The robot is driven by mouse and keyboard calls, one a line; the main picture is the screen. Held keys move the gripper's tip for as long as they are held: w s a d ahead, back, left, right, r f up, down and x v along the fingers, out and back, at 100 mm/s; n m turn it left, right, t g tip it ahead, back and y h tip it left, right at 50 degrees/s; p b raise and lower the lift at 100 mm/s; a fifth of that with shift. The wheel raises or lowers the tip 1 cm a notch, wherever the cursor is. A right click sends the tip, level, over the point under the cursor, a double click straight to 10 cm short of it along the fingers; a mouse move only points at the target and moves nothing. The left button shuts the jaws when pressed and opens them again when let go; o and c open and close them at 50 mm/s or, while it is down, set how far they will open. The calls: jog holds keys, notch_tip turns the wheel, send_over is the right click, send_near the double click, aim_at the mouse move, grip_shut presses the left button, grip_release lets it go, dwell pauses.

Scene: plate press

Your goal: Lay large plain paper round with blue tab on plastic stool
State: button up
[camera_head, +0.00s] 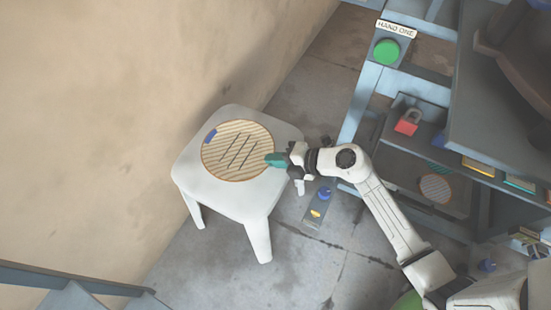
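A white plastic stool (187,166) stands by the wall. A large tan round (232,168) with a blue tab (209,137) at its upper left lies over the stool's seat. It shows fine stripes and several dark slanting lines, so it does not look plain. From this view I cannot tell whether it rests flat on the seat or is just above it. My gripper (275,160), with teal fingertips, is at the round's right edge and overlaps it in the picture. The fingertips look close together, but whether they grip the edge is unclear.
A blue-grey press frame stands at the right, with a green button (387,52) under a sign (396,29) and a red padlock (408,122). Another striped round (435,188) lies low inside it. A wall bounds the left.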

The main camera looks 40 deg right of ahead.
jog(key=o, duration=0.4)
jog(key=shift+o, duration=0.2)
jog(key=shift+f, duration=0.1)
jog(key=shift+s, duration=0.1)
